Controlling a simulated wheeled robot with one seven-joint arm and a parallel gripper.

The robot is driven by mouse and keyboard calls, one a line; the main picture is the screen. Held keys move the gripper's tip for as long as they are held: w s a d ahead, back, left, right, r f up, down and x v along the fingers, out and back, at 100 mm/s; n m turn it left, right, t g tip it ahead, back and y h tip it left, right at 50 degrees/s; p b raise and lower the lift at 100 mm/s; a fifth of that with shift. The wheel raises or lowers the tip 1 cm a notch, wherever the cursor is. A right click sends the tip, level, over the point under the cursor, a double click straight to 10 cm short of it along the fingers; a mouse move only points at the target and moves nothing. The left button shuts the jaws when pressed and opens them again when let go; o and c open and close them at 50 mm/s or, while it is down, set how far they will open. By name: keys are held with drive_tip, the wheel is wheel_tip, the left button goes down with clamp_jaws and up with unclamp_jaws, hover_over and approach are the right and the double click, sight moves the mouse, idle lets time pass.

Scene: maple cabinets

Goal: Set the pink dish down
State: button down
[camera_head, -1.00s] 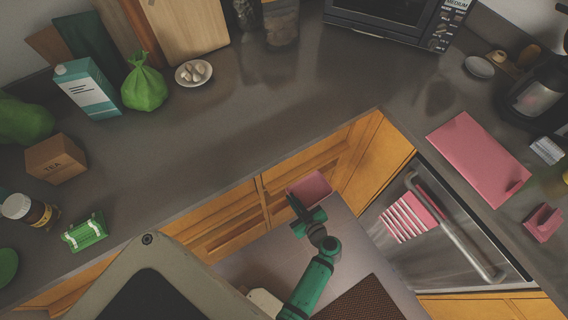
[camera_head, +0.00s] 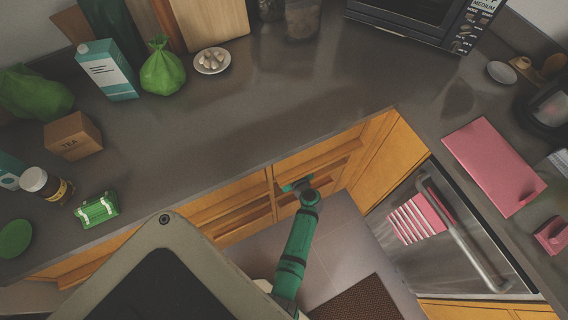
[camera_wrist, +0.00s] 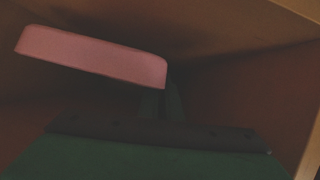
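The pink dish (camera_wrist: 92,55) shows in the wrist view as a shallow pink slab seen from its side, slanting down to the right. My gripper (camera_wrist: 165,96) has its dark fingers close together at the dish's right end and looks shut on it. The dish is inside a dim, brown-walled cabinet space (camera_wrist: 245,80). I cannot tell whether its underside touches a surface. In the head view my arm reaches into the open wooden cabinet (camera_head: 318,160) under the counter, and the dish and fingertips are hidden there.
The cabinet's pale edge (camera_wrist: 307,150) is at the right of the wrist view. The dark counter (camera_head: 220,125) overhangs the opening. A dishwasher (camera_head: 415,250) with a striped towel on its handle stands to the right. A patterned mat (camera_head: 358,300) lies on the floor.

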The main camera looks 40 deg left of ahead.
drive_tip(key=shift+d+f, duration=0.15)
drive_tip(key=shift+f, duration=1.45)
drive_tip(key=c, duration=2)
unclamp_jaws()
drive_tip(key=shift+f, duration=0.15)
drive_tip(key=v, duration=1.1)
drive_tip(key=shift+s+d+r, duration=0.3)
drive_tip(key=shift+d+r, duration=0.1)
